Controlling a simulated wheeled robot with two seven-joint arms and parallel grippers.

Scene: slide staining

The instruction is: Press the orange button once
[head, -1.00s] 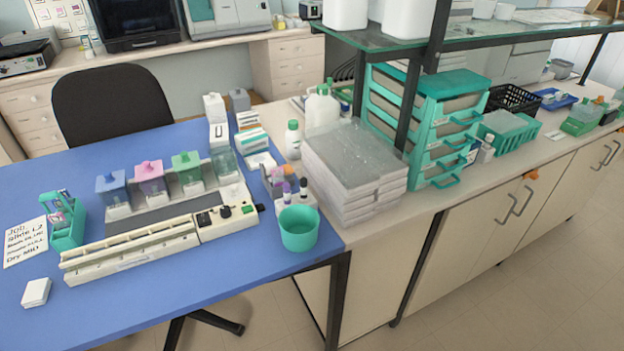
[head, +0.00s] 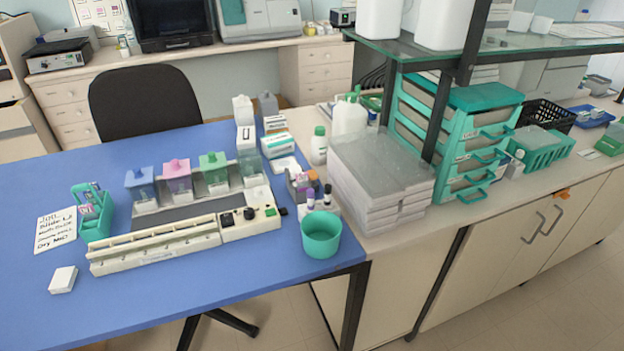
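The cream staining machine (head: 160,249) lies on the blue table, with a control panel (head: 249,222) at its right end. The panel carries black knobs (head: 238,215) and a small green button (head: 270,212). I cannot make out an orange button on the panel at this size. A small orange item (head: 562,194) shows at the front edge of the right-hand bench, above a cabinet handle; I cannot tell whether it is a button. Neither of my grippers is in view.
Blue, pink and green lidded jars (head: 177,181) stand behind the machine. A teal cup (head: 321,235) stands right of it, near the table edge. A green rack (head: 92,213), a written note (head: 56,229) and a white box (head: 63,280) lie left. The table's front is clear.

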